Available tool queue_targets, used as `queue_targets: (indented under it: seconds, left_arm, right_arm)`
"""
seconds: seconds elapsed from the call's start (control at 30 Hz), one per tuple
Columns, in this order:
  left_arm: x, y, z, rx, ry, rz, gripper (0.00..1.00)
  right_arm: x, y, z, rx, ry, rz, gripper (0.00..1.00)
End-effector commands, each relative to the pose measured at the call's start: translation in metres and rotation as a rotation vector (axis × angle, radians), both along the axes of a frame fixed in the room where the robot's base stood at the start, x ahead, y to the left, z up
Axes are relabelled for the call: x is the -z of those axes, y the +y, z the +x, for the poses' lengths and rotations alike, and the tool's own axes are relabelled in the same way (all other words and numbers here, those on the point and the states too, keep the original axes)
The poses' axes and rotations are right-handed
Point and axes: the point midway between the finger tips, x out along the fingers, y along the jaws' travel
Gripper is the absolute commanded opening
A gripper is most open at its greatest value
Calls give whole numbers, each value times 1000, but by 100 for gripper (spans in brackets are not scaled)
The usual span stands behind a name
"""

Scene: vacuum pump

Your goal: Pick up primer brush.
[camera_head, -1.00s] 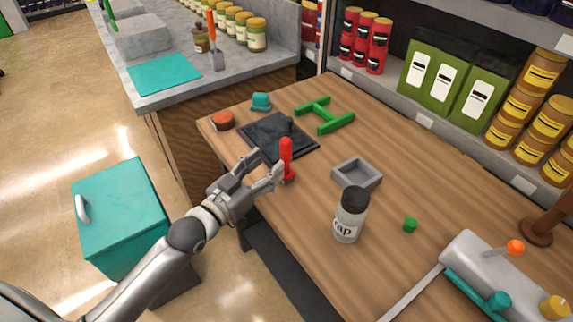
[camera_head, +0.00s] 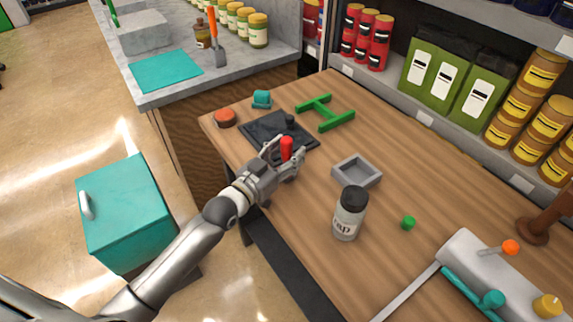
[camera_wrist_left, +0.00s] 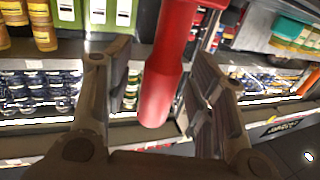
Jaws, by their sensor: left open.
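The primer brush, seen as a red handle (camera_head: 286,148), stands upright on the wooden table just in front of the black plate. Its lower end is hidden behind my gripper in the head view. My left gripper (camera_head: 285,158) is open, with one finger on each side of the red handle. In the left wrist view the red handle (camera_wrist_left: 165,80) lies between the spread fingers of the gripper (camera_wrist_left: 160,70), with gaps visible on both sides. My right gripper is not in view.
A grey tray (camera_head: 356,172) and a white bottle with black cap (camera_head: 348,214) stand to the right. The black plate (camera_head: 262,129) and a green frame (camera_head: 325,112) lie behind. A grey machine (camera_head: 478,268) is at front right. A teal box (camera_head: 128,215) stands on the floor.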

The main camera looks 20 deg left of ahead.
Motion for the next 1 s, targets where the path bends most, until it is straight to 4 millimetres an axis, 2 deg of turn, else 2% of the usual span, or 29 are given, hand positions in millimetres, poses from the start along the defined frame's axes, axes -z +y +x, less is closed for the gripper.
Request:
queue_targets:
  seconds: [0.03,0.4,0.77,0.9,1.0]
  left_arm:
    - [0,0,0,0,0,0,47]
    - [0,0,0,0,0,0,0]
    - [-4,0,0,0,-2,0,0]
    - [-16,1,0,-1,-4,0,0]
    - [-33,0,0,0,-8,-2,0]
  right_arm:
    - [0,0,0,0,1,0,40]
    - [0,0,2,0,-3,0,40]
    - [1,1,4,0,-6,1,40]
    - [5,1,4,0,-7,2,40]
    - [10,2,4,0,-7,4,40]
